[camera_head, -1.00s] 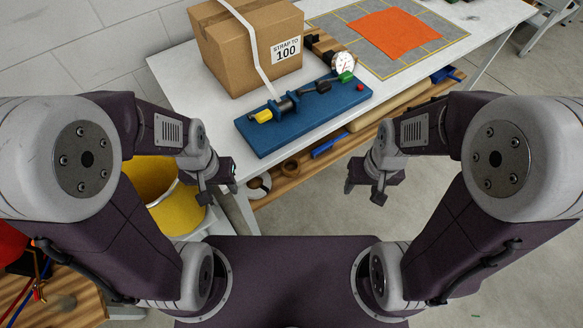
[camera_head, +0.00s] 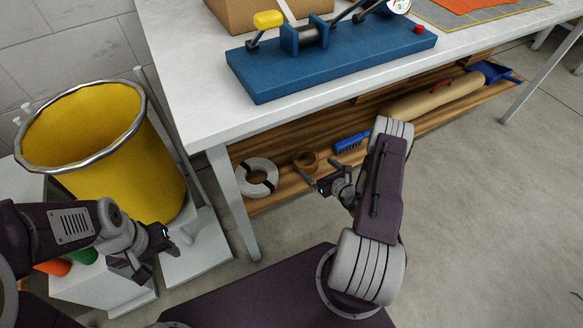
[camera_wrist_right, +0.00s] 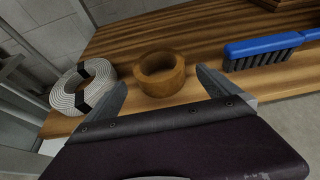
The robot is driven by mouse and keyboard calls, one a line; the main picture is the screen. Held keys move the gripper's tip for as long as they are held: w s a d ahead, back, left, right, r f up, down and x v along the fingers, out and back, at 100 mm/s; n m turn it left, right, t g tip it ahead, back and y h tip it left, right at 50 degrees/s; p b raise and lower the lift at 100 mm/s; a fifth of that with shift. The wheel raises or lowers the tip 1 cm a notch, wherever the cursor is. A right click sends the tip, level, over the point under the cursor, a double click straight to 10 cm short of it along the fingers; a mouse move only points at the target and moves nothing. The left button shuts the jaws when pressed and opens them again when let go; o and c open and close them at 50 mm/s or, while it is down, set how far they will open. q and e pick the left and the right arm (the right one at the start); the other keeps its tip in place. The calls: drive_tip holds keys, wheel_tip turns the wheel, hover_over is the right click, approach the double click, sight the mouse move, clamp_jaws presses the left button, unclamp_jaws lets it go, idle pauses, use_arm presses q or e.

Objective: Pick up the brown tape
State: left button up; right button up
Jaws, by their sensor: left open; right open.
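The brown tape (camera_head: 306,160) is a ring on the wooden shelf under the white table. In the right wrist view the brown tape (camera_wrist_right: 160,74) lies flat just beyond and between the fingertips. My right gripper (camera_head: 320,187) is open and empty in front of the shelf, close to the tape; in the wrist view its two fingers (camera_wrist_right: 160,84) are spread either side of the tape's near edge. I cannot tell whether they touch it. My left gripper (camera_head: 155,262) is open and empty at the lower left, far from the tape.
A white coil with black bands (camera_wrist_right: 85,88) lies left of the tape, and a blue brush (camera_wrist_right: 262,48) lies right of it. The wooden shelf (camera_head: 285,185) sits below the white tabletop (camera_head: 190,100). A table leg (camera_head: 235,205) and yellow bin (camera_head: 130,165) are on the left.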

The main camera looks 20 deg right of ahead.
sight(313, 166)
drive_tip(key=b+x, duration=0.2)
drive_tip(key=x, duration=0.1)
drive_tip(key=shift+w+a+f, duration=0.1)
drive_tip(key=shift+w+f, duration=0.05)
drive_tip(key=shift+w, duration=0.3)
drive_tip(key=b+x, duration=0.3)
drive_tip(key=x, duration=0.1)
drive_tip(key=shift+w+a, duration=0.1)
drive_tip(key=shift+w, duration=0.4)
drive_tip(key=c, duration=1.2)
drive_tip(key=shift+r, duration=0.2)
